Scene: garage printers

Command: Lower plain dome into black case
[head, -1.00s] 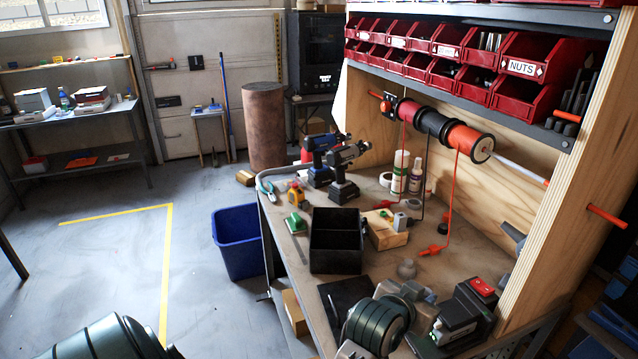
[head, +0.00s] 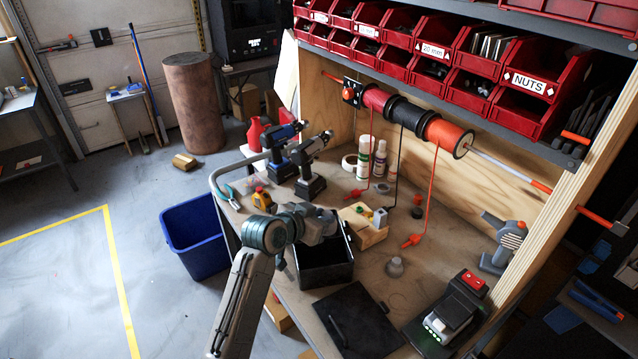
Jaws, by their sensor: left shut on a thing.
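The black case (head: 325,277) stands open on the bench, with its near wall showing. A separate small grey domed piece with a narrower top (head: 395,267) stands on the bench right of the case. My right gripper is not in view.
A flat black panel (head: 357,322) lies in front of the case. A wooden block (head: 362,228) stands close behind it. Two drills (head: 310,172) are at the back left. A black device with a red switch (head: 452,308) is at the right. A blue bin (head: 197,237) stands left of the bench.

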